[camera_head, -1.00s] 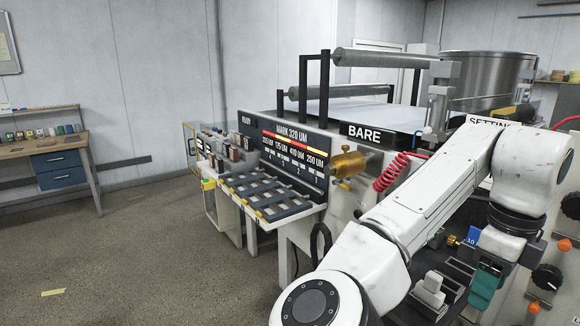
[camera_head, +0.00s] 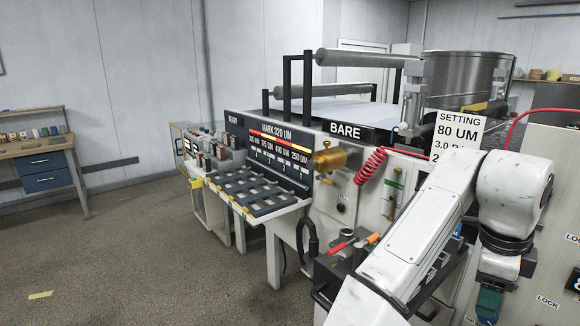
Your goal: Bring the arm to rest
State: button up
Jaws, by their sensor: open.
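My white arm (camera_head: 425,235) reaches up from the bottom edge, bends at the right and points down. My gripper (camera_head: 488,303) hangs at the lower right of the head view, with a teal part at its end. Its fingertips are small and partly cut off by the bottom edge, so what lies between them is hard to see. It hangs in front of the right part of the coating machine (camera_head: 355,200). I see nothing clearly held.
A black tool tray (camera_head: 325,290) with red and orange handles stands beside my arm. A setting sign (camera_head: 458,135) reads 80 UM. A rack of slots (camera_head: 250,192) juts from the machine's front. A workbench (camera_head: 45,160) stands at the far left.

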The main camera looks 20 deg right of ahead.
jog(key=s+f+n+t+h, duration=0.1)
jog(key=s+f+n+h, duration=0.1)
jog(key=f+n, duration=0.65)
jog(key=s+f+n+t+h, duration=0.1)
jog(key=s+f+n+h, duration=0.15)
jog(key=f+n, duration=0.6)
jog(key=s+a+f+n+g+y, duration=0.1)
jog(key=s+a+f+n+y, duration=0.5)
jog(key=s+a+f+n, duration=0.6)
jog(key=s+a+f, duration=0.2)
jog(key=a, duration=0.2)
jog(key=shift+s+a+f, duration=0.3)
jog(key=shift+s+a, duration=0.1)
jog(key=shift+y, duration=0.25)
